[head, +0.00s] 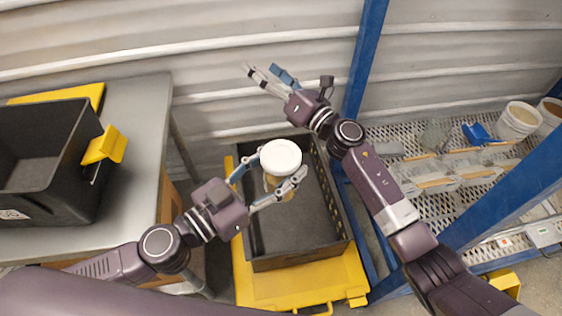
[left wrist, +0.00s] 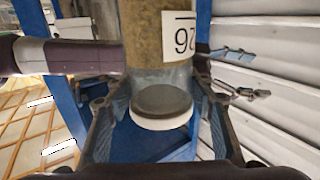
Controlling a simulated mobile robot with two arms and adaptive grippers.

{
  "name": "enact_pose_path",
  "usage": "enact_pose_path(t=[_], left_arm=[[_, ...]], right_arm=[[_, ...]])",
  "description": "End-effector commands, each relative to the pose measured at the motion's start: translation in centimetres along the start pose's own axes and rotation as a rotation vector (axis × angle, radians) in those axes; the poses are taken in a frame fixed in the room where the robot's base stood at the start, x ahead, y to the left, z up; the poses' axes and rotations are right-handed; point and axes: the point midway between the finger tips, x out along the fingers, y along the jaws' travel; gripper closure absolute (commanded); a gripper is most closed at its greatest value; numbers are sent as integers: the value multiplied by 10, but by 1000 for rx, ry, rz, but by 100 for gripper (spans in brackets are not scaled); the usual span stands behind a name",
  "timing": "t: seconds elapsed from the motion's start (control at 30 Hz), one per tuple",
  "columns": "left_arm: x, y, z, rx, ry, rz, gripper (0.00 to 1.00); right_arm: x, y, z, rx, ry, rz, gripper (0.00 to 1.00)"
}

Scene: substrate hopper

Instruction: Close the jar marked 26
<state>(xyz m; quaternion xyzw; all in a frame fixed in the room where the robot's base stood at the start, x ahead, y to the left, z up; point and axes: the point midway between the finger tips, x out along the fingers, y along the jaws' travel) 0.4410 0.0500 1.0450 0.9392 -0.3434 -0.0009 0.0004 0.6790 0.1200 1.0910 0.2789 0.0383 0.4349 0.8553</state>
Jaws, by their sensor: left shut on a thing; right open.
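The jar marked 26 (head: 279,186) is above the dark crate in the head view. A white lid (head: 281,157) covers its top. In the left wrist view the jar (left wrist: 157,35) appears upside down, with brown filling, a white 26 label and the white-rimmed lid (left wrist: 161,107) at its mouth end. Whether the lid is fully seated I cannot tell. My right gripper (head: 273,76) is open and empty, higher up in front of the wall, clear of the jar.
The black crate (head: 300,259) stands on a yellow base (head: 285,292) under the jar. A grey table (head: 143,125) with a black bin (head: 45,150) is at left. A perforated shelf (head: 405,171) with trays, a blue scoop (head: 477,134) and tubs (head: 517,121) is at right, behind blue posts.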

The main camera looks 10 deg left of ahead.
Motion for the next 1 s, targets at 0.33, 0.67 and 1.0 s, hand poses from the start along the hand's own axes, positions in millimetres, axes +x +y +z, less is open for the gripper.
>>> enact_pose_path(t=[0.33, 0.67, 1.0], left_arm=[[0, 0, -2, 1, 3, 0, 100], [0, 0, -2, 1, 3, 0, 100], [0, 0, -1, 1, 3, 0, 100]], right_arm=[[33, 170, 17, -599, 138, 496, 30], [-28, 281, -32, -1405, 319, 1161, 30], [-130, 234, -38, -2033, 631, 1921, 30]])
